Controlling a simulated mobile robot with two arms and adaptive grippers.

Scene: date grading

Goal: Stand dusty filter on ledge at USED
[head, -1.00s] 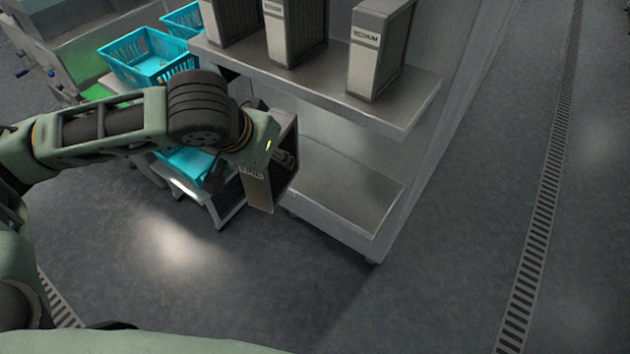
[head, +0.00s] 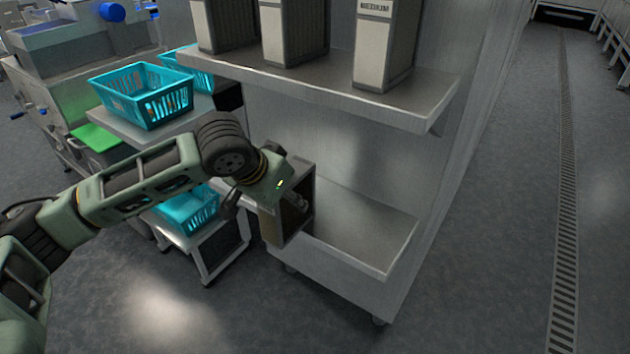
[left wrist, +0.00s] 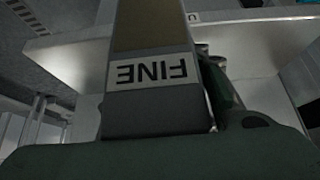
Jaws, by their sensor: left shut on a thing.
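My left gripper (head: 288,197) is shut on a filter (head: 271,229), a box with a tan front face and a dark core. In the left wrist view the filter (left wrist: 155,112) shows a white label reading FINE, upside down in that picture. In the head view the filter overlaps the left end of the lower ledge (head: 365,228); I cannot tell whether it touches it. A small label with a letter U (left wrist: 193,17) shows beside the filter on a pale edge in the left wrist view, partly hidden. My right gripper is not in view.
The upper shelf (head: 432,100) holds several filters, one labelled MEDIUM (head: 388,40). Blue baskets (head: 140,92) stand at the left, and another basket (head: 187,208) is behind my left arm. The lower ledge is clear right of the filter. Open floor lies right of the rack.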

